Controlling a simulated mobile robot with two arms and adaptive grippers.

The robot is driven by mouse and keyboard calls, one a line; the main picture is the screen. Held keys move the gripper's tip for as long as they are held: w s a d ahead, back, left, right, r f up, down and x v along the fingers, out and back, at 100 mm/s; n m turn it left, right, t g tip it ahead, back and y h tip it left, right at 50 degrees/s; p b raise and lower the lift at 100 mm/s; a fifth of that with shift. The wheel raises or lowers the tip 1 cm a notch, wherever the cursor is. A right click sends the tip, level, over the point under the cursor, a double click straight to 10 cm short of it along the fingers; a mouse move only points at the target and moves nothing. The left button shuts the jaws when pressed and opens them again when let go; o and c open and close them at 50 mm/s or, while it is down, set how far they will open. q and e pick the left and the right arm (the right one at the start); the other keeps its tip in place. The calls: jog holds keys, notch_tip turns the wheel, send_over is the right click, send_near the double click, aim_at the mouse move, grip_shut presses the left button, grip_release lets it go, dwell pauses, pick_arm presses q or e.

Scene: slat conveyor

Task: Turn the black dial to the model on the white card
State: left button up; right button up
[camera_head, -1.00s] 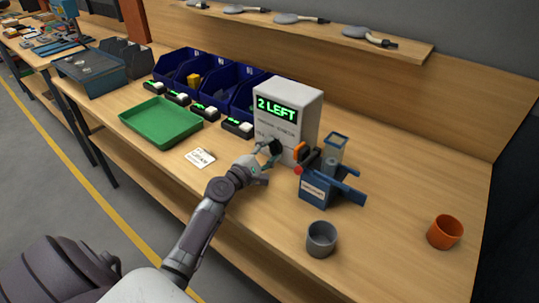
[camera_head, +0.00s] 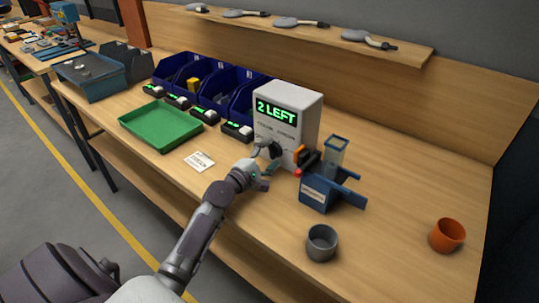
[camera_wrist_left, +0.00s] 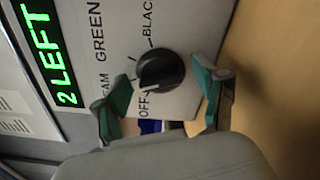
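The black dial (camera_wrist_left: 160,70) is on the front of a pale grey box (camera_head: 290,112) whose green display reads "2 LEFT". In the left wrist view, labels GREEN, BLACK, OFF and one ending in "AM" surround it. A pale mark on its edge lies near OFF. My left gripper (camera_wrist_left: 162,76) is open, one finger on each side of the dial; I cannot tell whether either touches it. In the head view the left gripper (camera_head: 266,160) partly covers the dial. The white card (camera_head: 199,161) lies flat on the bench; its print is too small to read. My right gripper is not visible.
A green tray (camera_head: 160,123) stands left of the card, with blue bins (camera_head: 213,88) behind. A blue device (camera_head: 318,192) with a clear hopper stands close right of the box. A grey cup (camera_head: 321,243) and an orange cup (camera_head: 446,235) are at the right. Bare bench lies between them.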

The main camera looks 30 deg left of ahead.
pick_arm(q)
jog(key=s, duration=0.8)
jog(key=s+a, duration=0.1)
jog(key=s, duration=0.3)
dwell(0.6)
